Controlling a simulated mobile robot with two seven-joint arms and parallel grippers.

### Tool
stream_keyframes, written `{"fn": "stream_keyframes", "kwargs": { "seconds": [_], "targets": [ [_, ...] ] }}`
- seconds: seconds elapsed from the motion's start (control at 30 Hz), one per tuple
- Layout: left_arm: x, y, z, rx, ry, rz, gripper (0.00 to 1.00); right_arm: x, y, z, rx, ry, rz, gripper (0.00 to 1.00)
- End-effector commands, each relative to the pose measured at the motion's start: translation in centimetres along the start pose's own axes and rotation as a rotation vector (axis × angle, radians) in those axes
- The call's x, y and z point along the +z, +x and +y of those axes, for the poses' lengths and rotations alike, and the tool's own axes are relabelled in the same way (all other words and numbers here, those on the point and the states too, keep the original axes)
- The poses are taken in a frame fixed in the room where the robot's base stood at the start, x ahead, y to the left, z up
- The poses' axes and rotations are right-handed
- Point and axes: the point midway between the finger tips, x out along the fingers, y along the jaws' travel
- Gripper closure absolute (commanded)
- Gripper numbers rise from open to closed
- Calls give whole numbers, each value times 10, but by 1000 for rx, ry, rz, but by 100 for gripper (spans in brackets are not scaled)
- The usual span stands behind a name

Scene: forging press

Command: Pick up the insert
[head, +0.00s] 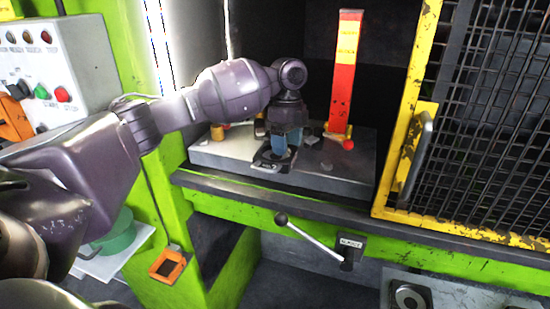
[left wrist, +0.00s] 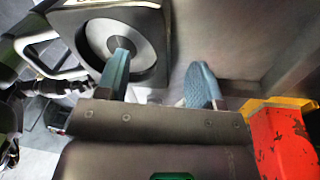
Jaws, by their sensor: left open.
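The insert (left wrist: 148,68), a dark square block with a round steel face, lies on the press bed. It also shows in the head view (head: 268,165), partly hidden by my left gripper. My left gripper (head: 280,155) is open, pointing down at it. In the left wrist view, the gripper (left wrist: 160,72) has one blue finger over the round face and the other beyond the block's right side. I cannot tell whether either finger touches it. My right gripper is not in view.
A red post (head: 345,75) stands on the press bed (head: 220,152) right of the gripper. A yellow mesh guard (head: 480,130) is at the right. A lever (head: 312,238) sticks out below the bed. A similar block (head: 408,297) lies at bottom right. A control box (head: 60,65) is at left.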

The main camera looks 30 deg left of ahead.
Motion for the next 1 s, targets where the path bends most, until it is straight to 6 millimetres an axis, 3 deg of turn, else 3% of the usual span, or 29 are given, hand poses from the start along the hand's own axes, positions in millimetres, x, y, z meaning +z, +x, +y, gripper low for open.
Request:
{"fn": "stream_keyframes", "kwargs": {
  "seconds": [0.23,0.63,1.0],
  "targets": [
    [0,2,0,-1,0,0,40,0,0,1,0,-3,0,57],
    [0,2,0,0,0,0,100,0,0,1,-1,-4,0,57],
    [-1,3,0,2,2,1,100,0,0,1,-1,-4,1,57]
  ]
}}
